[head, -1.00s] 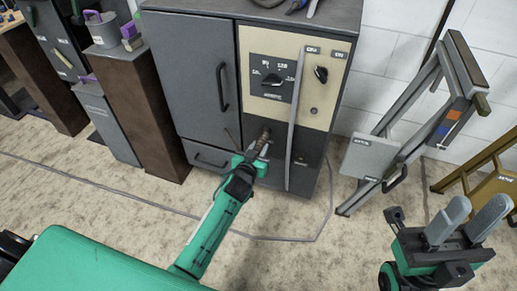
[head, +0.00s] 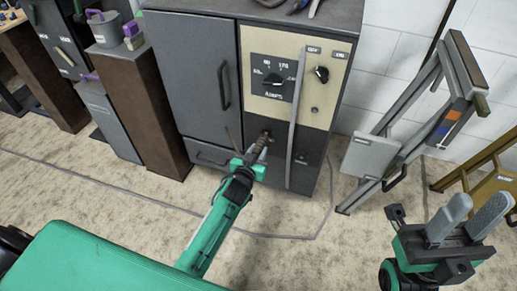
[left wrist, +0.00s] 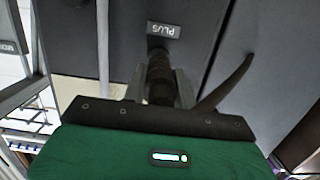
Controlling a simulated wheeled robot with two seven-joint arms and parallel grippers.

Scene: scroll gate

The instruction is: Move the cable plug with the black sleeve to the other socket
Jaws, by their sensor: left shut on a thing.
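My left gripper (head: 252,160) is at the dark lower panel of the grey cabinet, shut on the cable plug (head: 261,145). In the left wrist view the dark, ribbed plug (left wrist: 159,78) stands between the fingers of my left gripper (left wrist: 160,95). Its tip points at the panel just below a label reading PLUS (left wrist: 164,30). I cannot tell whether the tip sits in a socket or just outside it. A second small fitting (head: 301,159), perhaps the other socket, shows right of the grey upright bar. My right gripper (head: 468,222) is open and empty at the lower right.
The grey upright bar (head: 293,125) runs down the cabinet front (head: 188,70), close right of the plug. A dark lever-like piece (left wrist: 230,85) is beside the plug. A folding stand (head: 372,158) is at the right. A cable lies on the pale floor (head: 290,262).

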